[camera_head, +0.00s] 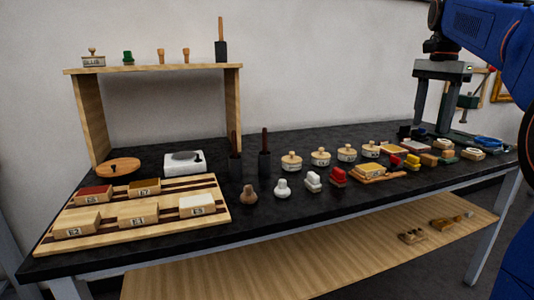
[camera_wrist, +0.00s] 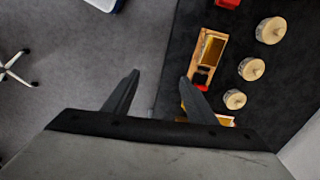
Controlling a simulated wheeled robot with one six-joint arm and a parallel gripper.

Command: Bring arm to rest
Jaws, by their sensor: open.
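My gripper (camera_head: 432,105) is at the right of the head view, pointing down above the right part of the black workbench (camera_head: 300,215). Its two dark fingers stand apart with nothing between them. In the wrist view my gripper (camera_wrist: 158,95) is also open and empty, over the bench edge with grey floor to its left. My blue arm comes in from the upper right of the head view. The fingertips overlap small items on the bench in the head view; I cannot tell the exact height above them.
A wooden shelf (camera_head: 150,68) stands at the back left. A striped wooden tray (camera_head: 135,240) with labelled blocks lies at the front left. A lower shelf (camera_head: 350,255) runs beneath.

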